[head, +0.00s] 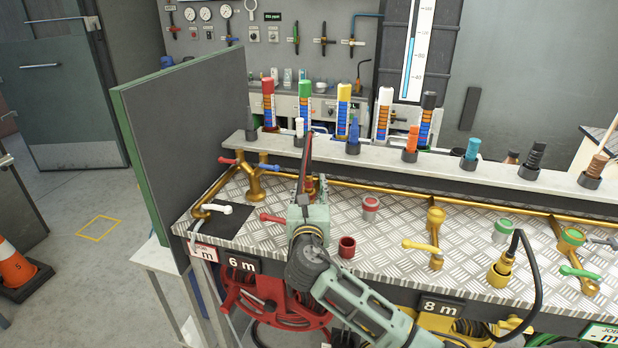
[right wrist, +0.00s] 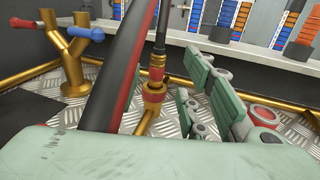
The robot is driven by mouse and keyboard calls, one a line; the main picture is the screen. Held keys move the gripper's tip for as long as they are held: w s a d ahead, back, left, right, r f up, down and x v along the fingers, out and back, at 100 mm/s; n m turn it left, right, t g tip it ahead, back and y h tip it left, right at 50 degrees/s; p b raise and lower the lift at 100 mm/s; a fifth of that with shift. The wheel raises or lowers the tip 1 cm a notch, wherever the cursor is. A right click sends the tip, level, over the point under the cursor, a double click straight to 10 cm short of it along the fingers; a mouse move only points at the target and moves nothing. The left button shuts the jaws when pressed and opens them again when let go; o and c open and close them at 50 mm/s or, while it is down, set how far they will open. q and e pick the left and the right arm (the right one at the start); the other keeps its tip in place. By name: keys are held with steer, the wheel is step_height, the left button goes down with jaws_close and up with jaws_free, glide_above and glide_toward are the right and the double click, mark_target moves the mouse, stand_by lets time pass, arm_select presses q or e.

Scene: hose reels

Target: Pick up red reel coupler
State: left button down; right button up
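The red reel coupler (right wrist: 152,88) is a brass fitting with red bands and a black hose rising from its top. It stands upright on the tread-plate bench in the right wrist view. In the head view it is mostly hidden by my right gripper (head: 309,188). That gripper is low over the bench's left part. Its green fingers (right wrist: 215,100) show to the right of the coupler, with a visible gap to it; the other side is largely hidden by the hose (right wrist: 125,65), which crosses close to the camera. My left gripper is not in view.
A red cup (head: 347,247) stands right of my gripper. A brass pipe with red and blue handles (head: 254,178) is to the left, beside a dark upright panel (head: 190,130). A yellow coupler (head: 500,270) stands further right. A shelf with coloured nozzles runs behind.

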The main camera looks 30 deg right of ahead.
mark_target(309, 178)
steer(key=shift+w+d+r, duration=0.2)
steer(key=shift+w+d, duration=0.05)
steer(key=shift+w, duration=0.1)
steer(key=shift+w+d+r, duration=0.25)
steer(key=shift+w, duration=0.25)
steer(key=x, duration=0.3)
steer(key=shift+w+d+f+p, duration=0.1)
steer(key=shift+w+d+p, duration=0.05)
steer(key=shift+w+p, duration=0.2)
steer(key=shift+w+d, duration=0.15)
steer(key=shift+w, duration=0.1)
steer(key=c, duration=0.3)
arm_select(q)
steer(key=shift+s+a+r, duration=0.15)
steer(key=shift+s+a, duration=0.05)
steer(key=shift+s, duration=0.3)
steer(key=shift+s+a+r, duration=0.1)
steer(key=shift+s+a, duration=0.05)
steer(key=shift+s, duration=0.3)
arm_select(e)
jaws_close()
